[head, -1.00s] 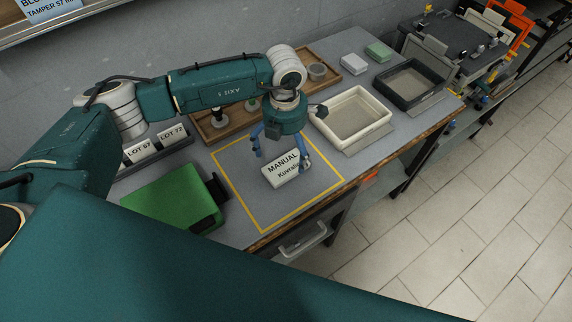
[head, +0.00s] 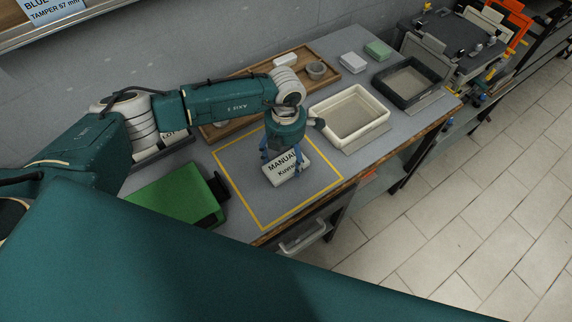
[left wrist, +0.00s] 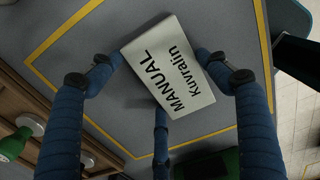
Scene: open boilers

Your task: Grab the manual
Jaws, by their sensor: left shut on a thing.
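The manual (head: 285,172) is a thick white block-like booklet with "MANUAL Kuvralin" in black print. In the head view it is on the grey worktop inside a yellow taped square (head: 322,198). My left gripper (head: 283,157) is directly above and around it, shut on it with its blue fingers. In the left wrist view the manual (left wrist: 168,78) is tilted between the fingers of the gripper (left wrist: 160,72), two at its sides and one at its lower edge. Whether it is lifted off the worktop I cannot tell. My right gripper is not in view.
A green box-like thing (head: 172,200) stands left of the square. A cream tray (head: 386,124) and a dark tray (head: 434,94) are to the right. A wooden tray (head: 330,78) lies behind my arm. The worktop's front edge (head: 345,182) is close to the square.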

